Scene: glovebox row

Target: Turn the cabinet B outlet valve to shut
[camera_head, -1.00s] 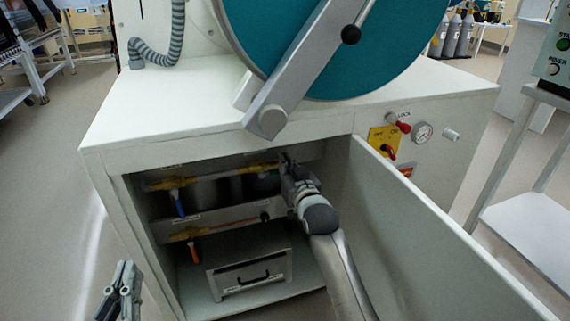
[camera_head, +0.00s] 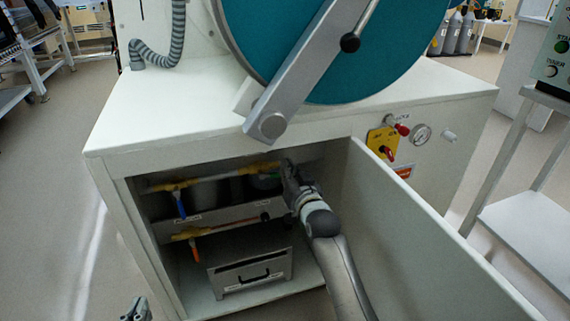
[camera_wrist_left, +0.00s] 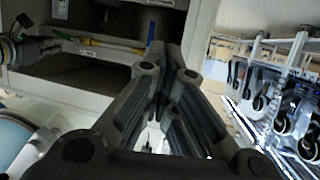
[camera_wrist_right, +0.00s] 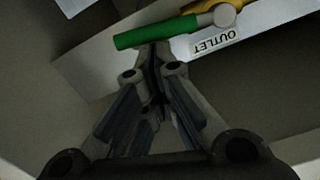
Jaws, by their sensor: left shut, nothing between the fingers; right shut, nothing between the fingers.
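The outlet valve's green handle (camera_wrist_right: 155,32) lies almost level across the top of the right wrist view. Its yellow body (camera_wrist_right: 222,12) is at the handle's right end, above an upside-down OUTLET label (camera_wrist_right: 217,43). My right gripper (camera_wrist_right: 153,52) is shut and empty, its tips right at the handle; I cannot tell if they touch. My left gripper (camera_head: 138,308) is shut and empty outside the cabinet, low at the left.
A blue handle (camera_head: 181,206) and an orange handle (camera_head: 195,252) hang from pipes at the cabinet's left. A grey drawer box (camera_head: 252,273) stands on its floor. The open door (camera_head: 420,240) bounds my right arm on the right. A yellow switch plate (camera_head: 382,141) is on the front.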

